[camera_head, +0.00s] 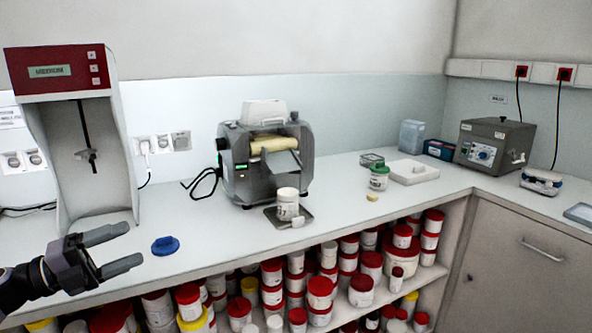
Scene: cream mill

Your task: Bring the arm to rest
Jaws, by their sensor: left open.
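My left gripper (122,249) is in the lower left, in front of the mixer with the red top. Its two dark fingers are apart and point right, with nothing between them. A blue lid (165,246) lies on the counter just right of the fingertips, apart from them. The rest of my left arm runs out of view at the left edge. My right gripper is not in view.
The red-topped mixer (54,70) stands behind the gripper. A grey roller mill (262,165) stands mid-counter, with a white jar (288,204) in front. A green-lidded jar (379,178) stands farther right. Shelves of red-lidded tubs (320,292) lie below the counter edge.

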